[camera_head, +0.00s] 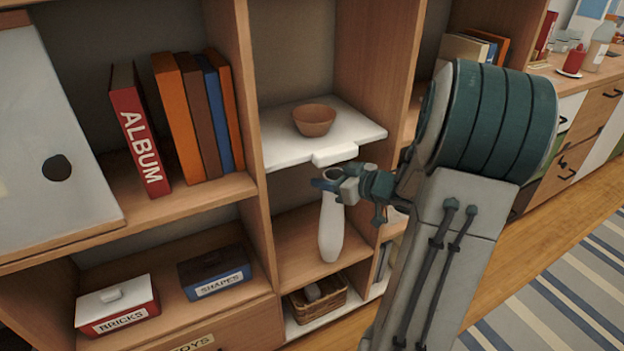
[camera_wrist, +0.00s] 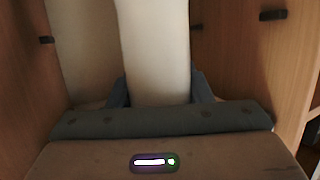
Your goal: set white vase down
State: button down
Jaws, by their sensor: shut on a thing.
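The white vase (camera_head: 331,230) is tall and slim and stands upright in the shelf compartment below the white shelf board. My gripper (camera_head: 326,184) is shut on the vase near its top, coming in from the right. In the wrist view the vase (camera_wrist: 155,50) fills the middle, held between the blue fingertips of my gripper (camera_wrist: 158,90). The vase's base appears at or very close to the wooden shelf surface (camera_head: 300,240); I cannot tell whether it touches.
A white shelf board (camera_head: 290,140) with a brown bowl (camera_head: 314,119) is just above my gripper. A wicker basket (camera_head: 318,299) sits below. Wooden side panels close in on both sides. Books (camera_head: 200,115) and boxes labelled BRICKS (camera_head: 117,305) and SHAPES (camera_head: 214,270) are to the left.

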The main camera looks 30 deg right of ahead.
jog(key=shift+b+x, duration=1.35)
jog(key=shift+x, duration=1.4)
jog(key=c, duration=0.7)
grip_release()
jog(key=p+v, duration=0.4)
jog(key=v, duration=0.8)
jog(key=shift+r+p, duration=0.1)
jog(key=shift+p, duration=0.2)
